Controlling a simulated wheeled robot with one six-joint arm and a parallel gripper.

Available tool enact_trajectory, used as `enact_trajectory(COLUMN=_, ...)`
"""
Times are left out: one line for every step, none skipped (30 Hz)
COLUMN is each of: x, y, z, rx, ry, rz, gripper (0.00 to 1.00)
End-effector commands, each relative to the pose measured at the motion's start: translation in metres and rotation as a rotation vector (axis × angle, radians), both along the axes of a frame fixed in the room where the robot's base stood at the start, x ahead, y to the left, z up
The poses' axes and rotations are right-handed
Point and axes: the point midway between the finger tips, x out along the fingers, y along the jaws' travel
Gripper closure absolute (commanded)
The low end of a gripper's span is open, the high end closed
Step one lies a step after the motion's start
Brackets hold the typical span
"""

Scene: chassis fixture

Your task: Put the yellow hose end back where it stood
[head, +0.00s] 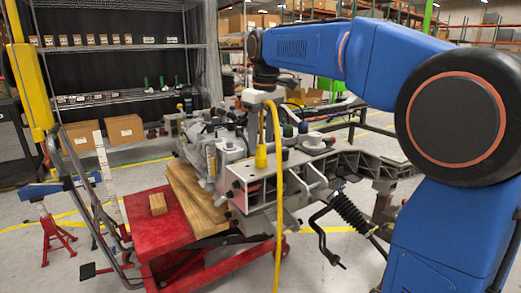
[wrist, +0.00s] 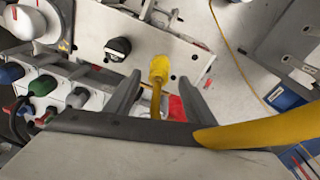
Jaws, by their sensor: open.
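The yellow hose end (head: 261,157) stands upright on the light metal plate (head: 245,171) of the chassis fixture, near its front left edge. In the wrist view the hose end (wrist: 159,69) shows on the plate (wrist: 118,22), at or just beyond my fingertips. My gripper (wrist: 159,80) is open, with one finger on each side of the yellow stem and a visible gap to both. In the head view my gripper (head: 261,103) is above the hose end. Whether the hose end is fully seated cannot be told.
The yellow hose (head: 278,200) loops down past the fixture's front and crosses close to the wrist camera (wrist: 260,133). A black knob (wrist: 118,48) and coloured connectors (wrist: 43,85) are left of it. A red cart (head: 165,225) with wooden boards stands at front left.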

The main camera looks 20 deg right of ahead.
Motion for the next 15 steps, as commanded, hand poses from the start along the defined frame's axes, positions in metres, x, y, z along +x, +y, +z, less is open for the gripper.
enact_trajectory(x=0.0, y=0.0, z=0.01, rx=0.001, ry=-0.003, rz=0.0, gripper=0.51)
enact_trajectory(x=-0.001, y=0.0, z=0.016, rx=0.001, ry=-0.003, rz=0.0, gripper=0.51)
enact_trajectory(x=-0.002, y=-0.001, z=0.023, rx=0.001, ry=-0.003, rz=0.0, gripper=0.51)
enact_trajectory(x=-0.002, y=-0.001, z=0.029, rx=0.001, ry=-0.003, rz=0.0, gripper=0.51)
enact_trajectory(x=-0.003, y=-0.001, z=0.034, rx=0.0, ry=-0.002, rz=0.0, gripper=0.51)
enact_trajectory(x=-0.004, y=-0.001, z=0.039, rx=0.0, ry=-0.002, rz=0.0, gripper=0.51)
enact_trajectory(x=-0.005, y=-0.001, z=0.044, rx=0.0, ry=-0.002, rz=0.0, gripper=0.51)
enact_trajectory(x=-0.005, y=-0.001, z=0.047, rx=0.001, ry=-0.001, rz=0.0, gripper=0.51)
enact_trajectory(x=-0.005, y=-0.001, z=0.052, rx=0.0, ry=-0.001, rz=0.0, gripper=0.51)
enact_trajectory(x=-0.006, y=-0.001, z=0.055, rx=0.0, ry=-0.001, rz=0.0, gripper=0.51)
enact_trajectory(x=-0.006, y=-0.002, z=0.057, rx=0.001, ry=-0.001, rz=0.0, gripper=0.51)
enact_trajectory(x=-0.007, y=-0.002, z=0.06, rx=0.0, ry=0.0, rz=0.0, gripper=0.51)
enact_trajectory(x=-0.007, y=-0.002, z=0.061, rx=0.0, ry=0.0, rz=0.0, gripper=0.51)
enact_trajectory(x=-0.007, y=-0.002, z=0.063, rx=0.0, ry=0.0, rz=0.0, gripper=0.51)
enact_trajectory(x=-0.007, y=-0.002, z=0.064, rx=0.0, ry=0.0, rz=0.0, gripper=0.51)
